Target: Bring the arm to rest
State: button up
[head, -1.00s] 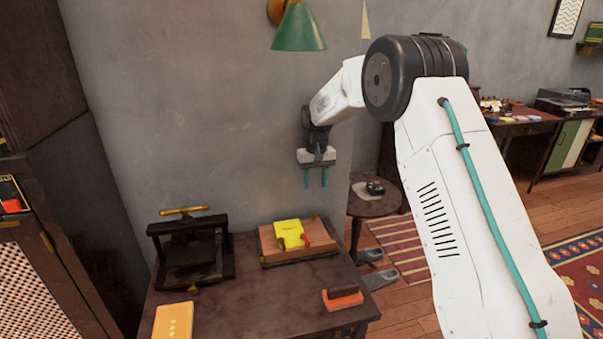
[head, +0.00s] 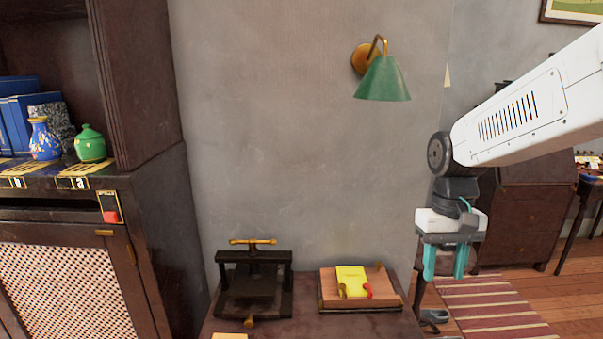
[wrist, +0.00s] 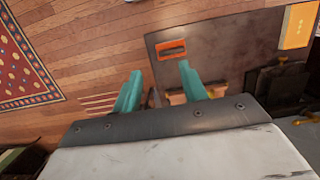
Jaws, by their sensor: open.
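My gripper (head: 445,262) hangs at the right of the head view, its two teal fingers pointing down and apart, with nothing between them. It is beside the right end of the dark table (head: 310,326), in the air. In the wrist view my gripper (wrist: 157,88) shows both fingers spread and empty, with the table (wrist: 220,45) beyond and below them. My white arm reaches in from the right edge of the head view.
On the table are a black press (head: 252,285), a wooden board (head: 385,292) with a yellow item (head: 352,278), and an orange-framed block (wrist: 173,49). A green lamp (head: 383,80) is on the wall. A cabinet (head: 75,270) stands left. Striped rug (head: 490,305) lies right.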

jog(key=s+r+t, duration=0.1)
jog(key=s+r, duration=0.1)
jog(key=s, duration=0.8)
jog(key=s+r+t, duration=0.1)
jog(key=s+t, duration=0.1)
jog(key=s, duration=0.8)
jog(key=shift+d+r, duration=0.15)
jog(key=shift+r, duration=0.25)
jog(key=shift+c, duration=0.3)
